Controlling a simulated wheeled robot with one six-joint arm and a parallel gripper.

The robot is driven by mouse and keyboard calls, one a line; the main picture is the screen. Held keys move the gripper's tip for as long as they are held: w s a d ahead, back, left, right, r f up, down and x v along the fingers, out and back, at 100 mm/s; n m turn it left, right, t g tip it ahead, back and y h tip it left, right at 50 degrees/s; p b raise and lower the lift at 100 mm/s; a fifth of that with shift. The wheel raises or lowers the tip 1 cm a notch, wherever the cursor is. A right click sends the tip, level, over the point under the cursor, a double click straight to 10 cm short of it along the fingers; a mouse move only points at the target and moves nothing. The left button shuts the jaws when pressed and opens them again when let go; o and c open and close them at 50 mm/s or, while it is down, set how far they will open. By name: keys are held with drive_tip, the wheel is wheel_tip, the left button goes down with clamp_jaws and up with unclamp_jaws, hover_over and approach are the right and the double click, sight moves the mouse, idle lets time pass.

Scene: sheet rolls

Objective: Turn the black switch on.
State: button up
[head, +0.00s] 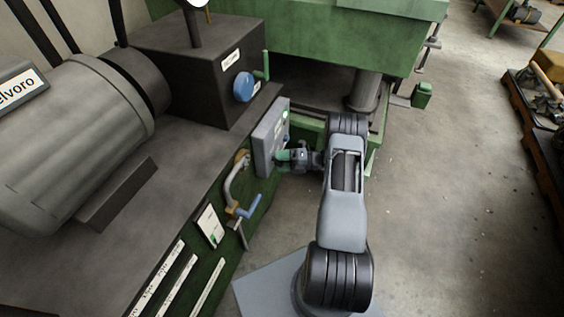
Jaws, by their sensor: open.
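A grey control box (266,140) is fixed upright on the green side of the machine, left of my arm. A pale green round spot and a small blue part show on its face. I cannot make out the black switch; it may be hidden by my gripper or too small to tell. My gripper (284,157) is at the lower part of the box's face, pointing left toward it. It is open, with nothing seen between its fingers. Whether it touches the box I cannot tell.
A curved handle (236,178) and a blue lever (246,208) stick out below the box. A blue knob (243,87) is on the dark housing above. A green machine body (300,48) stands behind my arm.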

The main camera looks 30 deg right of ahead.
drive_tip(key=shift+d, duration=0.1)
drive_tip(key=v, duration=1.3)
drive_tip(key=shift+s+d, duration=0.2)
drive_tip(key=shift+d, duration=0.05)
